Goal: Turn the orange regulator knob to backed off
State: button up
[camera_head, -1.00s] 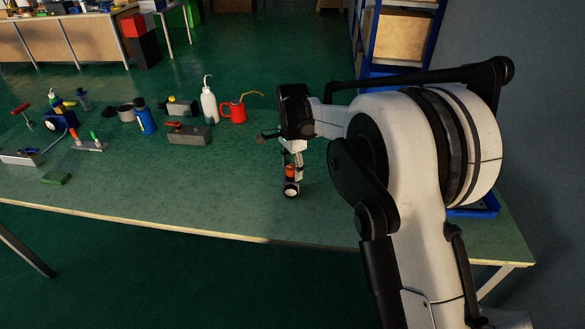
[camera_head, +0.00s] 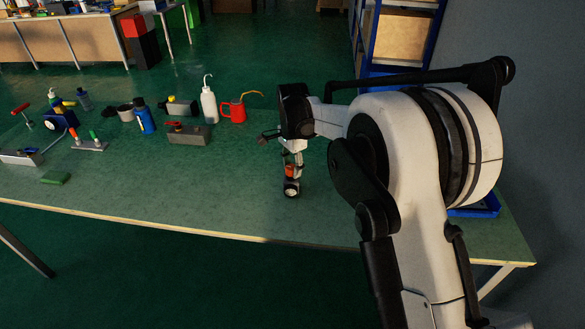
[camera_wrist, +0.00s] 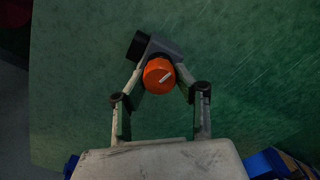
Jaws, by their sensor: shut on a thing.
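The orange regulator knob (camera_wrist: 159,76) has a white pointer line on its top, slanting up to the right in the wrist view. It sits on a grey regulator body (camera_wrist: 165,47) with a dark round gauge (camera_wrist: 138,45) at its upper left. My gripper (camera_wrist: 160,82) is shut on the knob, one finger at each side. In the head view the knob (camera_head: 291,171) shows under my gripper (camera_head: 292,160), with the white-faced gauge (camera_head: 291,190) below it, near the front edge of the green bench (camera_head: 200,210). The fingertips' contact is partly hidden there.
A red oil can (camera_head: 236,112), a white wash bottle (camera_head: 209,104) and a grey block with a red lever (camera_head: 188,134) stand left of my gripper. Blue bins lie at the right end, partly hidden by my arm. The bench front middle is clear.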

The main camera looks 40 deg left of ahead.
aim_at(290, 166)
jog(key=n+b, duration=0.1)
jog(key=n, duration=0.4)
jog(key=shift+a+f+b, duration=0.1)
jog(key=shift+b, duration=0.3)
jog(key=n+b, duration=0.1)
jog(key=n, duration=0.4)
jog(key=shift+a, duration=0.1)
jog(key=n+b, duration=0.1)
jog(key=n, duration=0.5)
jog(key=shift+s+a, duration=0.1)
jog(key=n, duration=0.5)
jog(key=shift+s+b, duration=0.1)
jog(key=shift+b, duration=0.2)
jog(key=shift+n, duration=0.3)
jog(key=o, duration=1.1)
jog(key=shift+o, duration=0.2)
jog(key=shift+r, duration=0.2)
notch_tip(290, 166, up, 12)
